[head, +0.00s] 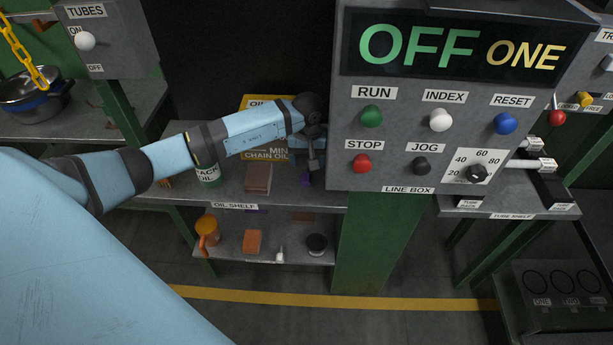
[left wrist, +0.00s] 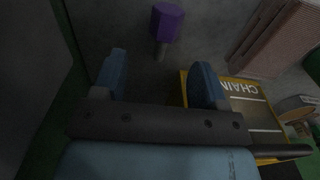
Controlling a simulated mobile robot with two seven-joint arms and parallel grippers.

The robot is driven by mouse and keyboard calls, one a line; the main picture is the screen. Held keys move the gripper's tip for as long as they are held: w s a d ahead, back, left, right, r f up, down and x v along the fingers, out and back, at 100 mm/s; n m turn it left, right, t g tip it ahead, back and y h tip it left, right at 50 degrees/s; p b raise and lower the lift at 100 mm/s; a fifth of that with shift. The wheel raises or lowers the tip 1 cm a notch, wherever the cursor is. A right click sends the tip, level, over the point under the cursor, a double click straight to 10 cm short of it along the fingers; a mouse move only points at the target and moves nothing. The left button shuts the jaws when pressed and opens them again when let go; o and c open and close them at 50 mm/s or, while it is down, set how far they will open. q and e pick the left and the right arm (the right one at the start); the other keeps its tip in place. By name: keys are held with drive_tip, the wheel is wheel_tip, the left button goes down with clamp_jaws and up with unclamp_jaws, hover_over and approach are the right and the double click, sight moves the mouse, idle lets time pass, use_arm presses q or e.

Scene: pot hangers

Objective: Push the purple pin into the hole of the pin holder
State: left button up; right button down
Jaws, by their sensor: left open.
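The purple pin (left wrist: 167,24), with a chunky purple head and a short grey shaft, lies on a grey surface in the left wrist view. It is beyond the fingertips of my left gripper (left wrist: 159,75), roughly in line with the gap between them, and apart from them. My left gripper is open and empty. In the head view it shows dimly (head: 314,158) at the upper oil shelf, just left of the line box. I cannot make out the pin holder or its hole in either view. My right gripper is not in view.
The line box (head: 410,189) stands close to the right of my left gripper. An orange mug (head: 208,232) and small items stand on the lower shelf.

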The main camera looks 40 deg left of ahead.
sight(306, 174)
use_arm(q)
drive_tip(key=shift+s+f, duration=0.15)
drive_tip(key=shift+f, duration=0.45)
wheel_tip(306, 174, down, 4)
drive_tip(key=shift+s+r+p, duration=0.15)
drive_tip(key=shift+r+p, duration=0.1)
drive_tip(key=shift+p, duration=0.45)
drive_tip(key=shift+f, duration=0.45)
drive_tip(key=shift+c, duration=0.3)
drive_tip(key=c, duration=1)
